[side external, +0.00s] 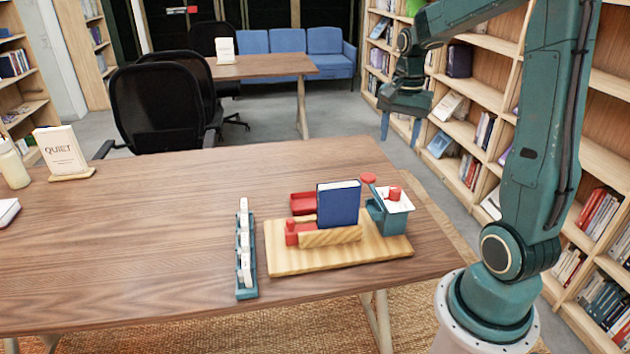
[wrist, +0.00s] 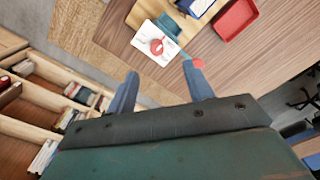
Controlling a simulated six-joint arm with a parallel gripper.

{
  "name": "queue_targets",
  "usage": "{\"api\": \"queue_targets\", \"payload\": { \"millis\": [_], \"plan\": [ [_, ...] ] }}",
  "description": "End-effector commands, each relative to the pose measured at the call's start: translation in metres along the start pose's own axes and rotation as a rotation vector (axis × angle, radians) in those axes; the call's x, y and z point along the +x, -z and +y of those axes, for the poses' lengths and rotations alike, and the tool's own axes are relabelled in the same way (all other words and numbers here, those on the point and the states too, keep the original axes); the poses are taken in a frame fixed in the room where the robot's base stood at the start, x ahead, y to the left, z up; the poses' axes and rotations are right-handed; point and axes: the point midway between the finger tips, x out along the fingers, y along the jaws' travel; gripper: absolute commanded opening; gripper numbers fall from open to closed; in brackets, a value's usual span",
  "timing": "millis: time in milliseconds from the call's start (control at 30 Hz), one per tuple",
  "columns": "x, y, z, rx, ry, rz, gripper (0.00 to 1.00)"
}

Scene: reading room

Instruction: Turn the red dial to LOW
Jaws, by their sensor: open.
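The red dial (side external: 394,193) sits on a white plate (side external: 400,206) on top of a teal box (side external: 386,219), at the right end of a wooden board. In the wrist view the dial (wrist: 157,47) shows on its white plate beyond my fingertips. The marks on the plate are too small to read, so I cannot tell its setting. My gripper (side external: 400,143) is open and empty, raised above and behind the box, apart from the dial. In the wrist view its two fingers (wrist: 160,70) are spread, with the dial ahead between their directions.
A red disc (side external: 368,177) on a thin arm sticks out beside the box. The wooden board (side external: 285,262) also bears a blue book (side external: 338,205) in a holder. A red tray (side external: 303,203) lies behind it. A teal rack (side external: 246,290) with white pieces stands left.

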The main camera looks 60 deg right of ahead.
Motion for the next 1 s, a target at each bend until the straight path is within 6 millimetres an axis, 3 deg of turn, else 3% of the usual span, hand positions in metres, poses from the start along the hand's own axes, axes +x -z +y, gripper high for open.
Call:
{"api": "queue_targets", "payload": {
  "millis": [100,233,667,1000],
  "plan": [
    [0.012,0.017,0.005,0.084,-0.020,-0.019,0.52],
    [0.017,0.025,0.008,0.125,-0.028,-0.027,0.52],
    [0.026,0.025,0.008,0.131,-0.030,-0.029,0.52],
    [0.066,0.024,0.010,0.130,-0.032,-0.031,0.52]
  ]
}}
